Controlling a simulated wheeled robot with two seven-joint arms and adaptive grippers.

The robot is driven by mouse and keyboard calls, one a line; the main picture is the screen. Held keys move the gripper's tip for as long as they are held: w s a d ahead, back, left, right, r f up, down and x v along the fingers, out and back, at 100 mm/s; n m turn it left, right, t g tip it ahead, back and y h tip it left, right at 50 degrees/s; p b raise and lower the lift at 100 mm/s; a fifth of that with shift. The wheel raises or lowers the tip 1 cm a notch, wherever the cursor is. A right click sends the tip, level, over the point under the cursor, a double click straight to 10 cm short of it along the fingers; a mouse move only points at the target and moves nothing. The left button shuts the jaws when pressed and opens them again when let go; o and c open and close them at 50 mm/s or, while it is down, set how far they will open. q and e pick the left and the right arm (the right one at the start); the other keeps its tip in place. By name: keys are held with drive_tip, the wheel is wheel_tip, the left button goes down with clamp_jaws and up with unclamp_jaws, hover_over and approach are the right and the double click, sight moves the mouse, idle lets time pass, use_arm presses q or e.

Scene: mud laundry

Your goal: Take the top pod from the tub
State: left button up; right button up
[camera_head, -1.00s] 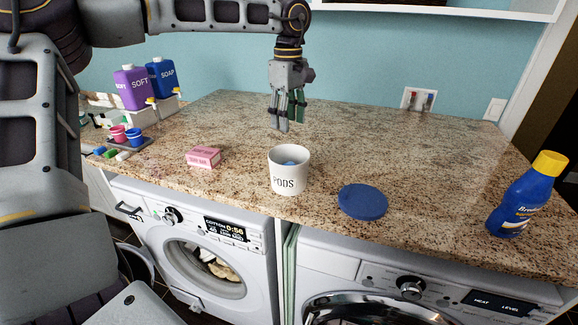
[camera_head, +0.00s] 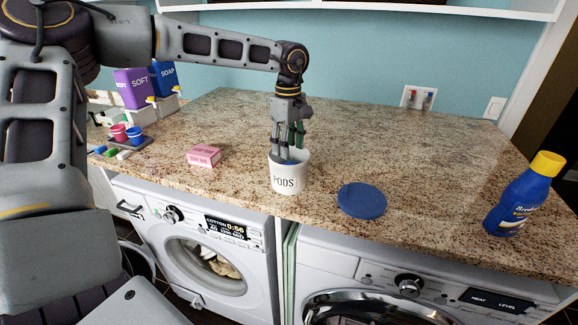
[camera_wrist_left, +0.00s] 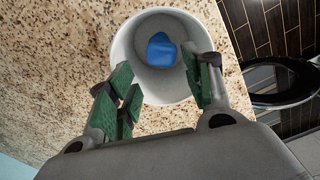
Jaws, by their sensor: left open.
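The tub (camera_head: 288,178) is a white cup marked PODS, standing upright on the counter. In the left wrist view the tub (camera_wrist_left: 122,48) is open at the top and a blue pod (camera_wrist_left: 161,50) lies inside it. My left gripper (camera_head: 287,158) points down at the tub's mouth, with its fingertips at or just inside the rim. In the left wrist view the gripper (camera_wrist_left: 165,92) is open, its green-padded fingers apart and nothing between them. The pod is hardly visible in the head view. My right gripper is not in view.
A blue round lid (camera_head: 362,200) lies right of the tub. A pink soap box (camera_head: 204,156) lies to its left. A blue bottle with a yellow cap (camera_head: 521,196) stands at the right. The counter behind is clear.

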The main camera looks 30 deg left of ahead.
sight(289, 163)
use_arm(q)
drive_tip(key=shift+f, duration=0.2)
drive_tip(key=shift+f, duration=0.1)
drive_tip(key=shift+s+d+f+p, duration=0.15)
drive_tip(key=shift+f+p, duration=0.2)
drive_tip(key=shift+f, duration=0.15)
wheel_tip(289, 163, down, 3)
drive_tip(key=shift+s+d+r+p, duration=0.1)
drive_tip(key=shift+r+p, duration=0.1)
drive_tip(key=shift+p, duration=0.25)
drive_tip(key=shift+f, duration=0.7)
drive_tip(key=c, duration=0.6)
